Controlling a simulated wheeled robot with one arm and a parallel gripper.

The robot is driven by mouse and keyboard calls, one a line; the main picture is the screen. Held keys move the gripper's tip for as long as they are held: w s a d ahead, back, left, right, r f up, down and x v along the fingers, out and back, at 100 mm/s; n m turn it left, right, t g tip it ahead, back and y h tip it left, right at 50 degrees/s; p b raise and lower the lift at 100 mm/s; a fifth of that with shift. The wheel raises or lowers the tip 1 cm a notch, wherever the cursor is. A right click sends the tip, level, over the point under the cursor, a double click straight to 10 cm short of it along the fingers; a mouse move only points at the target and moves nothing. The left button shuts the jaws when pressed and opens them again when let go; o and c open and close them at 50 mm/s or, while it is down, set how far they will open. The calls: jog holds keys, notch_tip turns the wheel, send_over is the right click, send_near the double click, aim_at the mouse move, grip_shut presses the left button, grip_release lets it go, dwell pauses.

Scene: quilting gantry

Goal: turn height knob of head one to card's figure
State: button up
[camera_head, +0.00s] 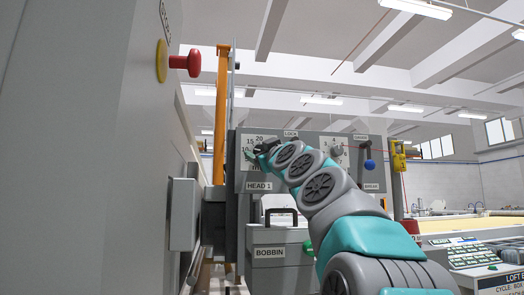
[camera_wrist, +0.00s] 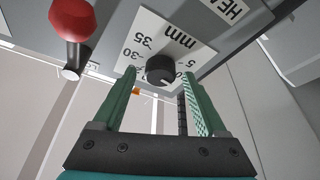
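The height knob (camera_wrist: 160,70) is a black round knob on a white dial plate marked in mm (camera_wrist: 150,38) in the wrist view. A small pale mark shows on its lower face; the figure it points to cannot be read. My gripper (camera_wrist: 162,76) is open, its two green fingers on either side of the knob with gaps visible. Whether the fingertips reach around it cannot be told. In the head view my gripper (camera_head: 262,150) is in front of the left dial on the HEAD 1 panel (camera_head: 259,186), hiding the knob. No card's figure is readable.
A red-ended lever (camera_wrist: 73,18) is left of the dial in the wrist view. In the head view, a second dial (camera_head: 334,143) and a blue-ball lever (camera_head: 369,164) are to the right. A red button (camera_head: 186,62) juts from the left wall. A LOFT sign (camera_head: 500,284) is cut off.

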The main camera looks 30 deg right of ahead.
grip_shut()
dwell(0.4)
jog(key=shift+f+m+h, duration=0.1)
jog(key=shift+m+h, duration=0.2)
jog(key=shift+m, duration=0.2)
jog(key=shift+m, duration=0.3)
jog(key=m+h, duration=0.3)
jog(key=m, duration=0.2)
jog(key=shift+d, duration=0.1)
jog(key=m+g+h, duration=0.1)
jog(key=m+h, duration=0.1)
jog(key=m, duration=0.2)
jog(key=m+g+h, duration=0.1)
jog(key=m, duration=0.3)
jog(key=shift+h, duration=0.4)
jog(key=m+g+h, duration=0.1)
jog(key=m, duration=0.2)
jog(key=m+g+h, duration=0.1)
jog(key=m, duration=0.2)
jog(key=shift+w+a+m+g, duration=0.1)
jog(key=shift+a+m+g, duration=0.1)
jog(key=shift+m+g, duration=0.15)
jog(key=shift+m, duration=0.65)
jog(key=shift+m+g, duration=0.85)
jog(key=shift+m, duration=0.75)
